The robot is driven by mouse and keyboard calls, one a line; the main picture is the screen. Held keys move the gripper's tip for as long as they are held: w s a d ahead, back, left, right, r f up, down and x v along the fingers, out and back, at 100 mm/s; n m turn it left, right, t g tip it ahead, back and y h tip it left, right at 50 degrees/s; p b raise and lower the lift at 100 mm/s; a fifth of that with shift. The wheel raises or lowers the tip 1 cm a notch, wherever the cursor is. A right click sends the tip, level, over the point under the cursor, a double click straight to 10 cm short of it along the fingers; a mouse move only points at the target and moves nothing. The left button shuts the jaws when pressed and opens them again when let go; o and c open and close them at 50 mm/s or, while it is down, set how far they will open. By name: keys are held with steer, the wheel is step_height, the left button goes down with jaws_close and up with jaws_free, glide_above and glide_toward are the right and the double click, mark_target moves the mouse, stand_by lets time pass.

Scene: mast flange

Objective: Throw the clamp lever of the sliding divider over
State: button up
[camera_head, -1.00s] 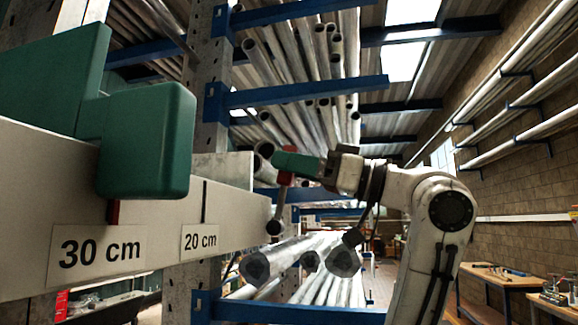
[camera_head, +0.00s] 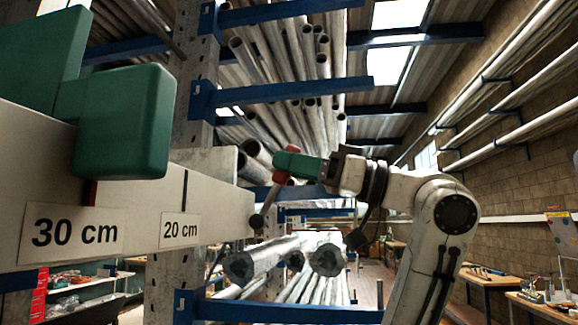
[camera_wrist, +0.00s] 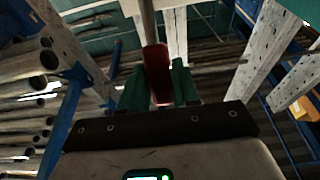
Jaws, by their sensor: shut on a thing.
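The sliding divider is a green block (camera_head: 122,122) on a pale beam (camera_head: 222,205) at the left of the head view. The clamp lever is a thin rod with a red grip (camera_head: 282,160) at its upper end and a dark round end (camera_head: 257,221) below, near the beam's right end. It leans to the right. My gripper (camera_head: 288,158) is shut on the red grip. In the wrist view the red grip (camera_wrist: 157,75) sits between my green fingers, with the rod running up out of the picture.
The beam carries labels, 30 cm (camera_head: 74,232) and 20 cm (camera_head: 180,230). Behind are blue rack arms (camera_head: 290,91) holding many metal pipes (camera_head: 285,255). A concrete-coloured post (camera_head: 185,125) stands behind the beam. Workbenches (camera_head: 490,278) are far off at the right.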

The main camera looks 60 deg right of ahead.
steer(key=shift+s+d+f, duration=0.25)
steer(key=shift+s+f, duration=0.05)
steer(key=shift+s, duration=0.2)
steer(key=shift+f+b, duration=0.1)
steer(key=shift+b, duration=0.2)
steer(key=shift+s+d+f+b, duration=0.25)
steer(key=shift+s+f+b, duration=0.35)
steer(key=shift+s+f, duration=0.1)
steer(key=shift+s+d+f+b, duration=0.2)
steer(key=shift+s+f+b, duration=0.4)
steer(key=shift+f+b, duration=0.2)
steer(key=o, duration=0.7)
steer(key=shift+c, duration=0.2)
